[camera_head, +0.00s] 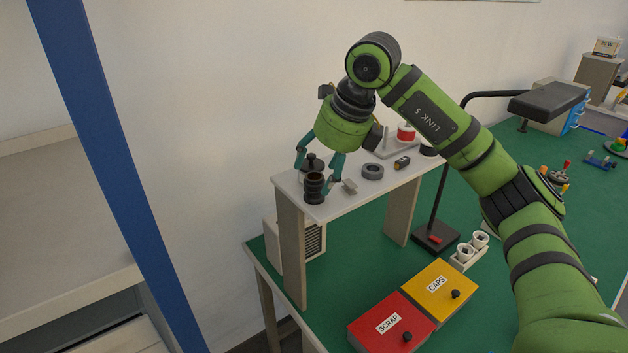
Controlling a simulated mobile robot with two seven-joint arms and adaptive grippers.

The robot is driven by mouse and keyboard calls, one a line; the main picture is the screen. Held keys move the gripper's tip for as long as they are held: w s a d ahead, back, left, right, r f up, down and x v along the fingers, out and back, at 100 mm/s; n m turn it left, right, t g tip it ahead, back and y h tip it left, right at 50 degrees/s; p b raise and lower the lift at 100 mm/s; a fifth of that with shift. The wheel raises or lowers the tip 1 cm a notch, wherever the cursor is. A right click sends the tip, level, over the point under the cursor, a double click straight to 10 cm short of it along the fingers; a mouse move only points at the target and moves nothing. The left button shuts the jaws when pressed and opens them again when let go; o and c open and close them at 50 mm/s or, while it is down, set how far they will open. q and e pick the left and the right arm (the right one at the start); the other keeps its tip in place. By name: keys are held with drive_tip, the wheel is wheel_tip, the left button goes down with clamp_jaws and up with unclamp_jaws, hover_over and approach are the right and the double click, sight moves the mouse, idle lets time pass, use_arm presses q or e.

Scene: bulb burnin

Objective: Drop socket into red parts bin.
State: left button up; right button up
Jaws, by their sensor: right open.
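A dark, ribbed cylindrical piece that looks like the socket (315,188) stands upright at the left end of the white raised shelf (345,198). My right gripper (317,174) reaches down over that end with its teal fingers apart. One finger is close beside the dark piece; I cannot tell whether they touch. A second dark knobbed thing (312,162) shows just behind, between the fingers. The red bin (372,335), labelled SCRAP, sits on the green bench below with its black-knobbed lid on. My left gripper is not in view.
A yellow bin (433,301) labelled CAPS adjoins the red one. The shelf also holds a grey ring (373,171), a small metal block (350,187) and a red-and-white spool (406,133). A black lamp stand (436,236) and white cups (465,252) stand to the right. A blue post (110,160) crosses the left.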

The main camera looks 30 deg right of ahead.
drive_tip(key=shift+x, duration=1.3)
drive_tip(key=c, duration=1.2)
drive_tip(key=shift+r, duration=0.1)
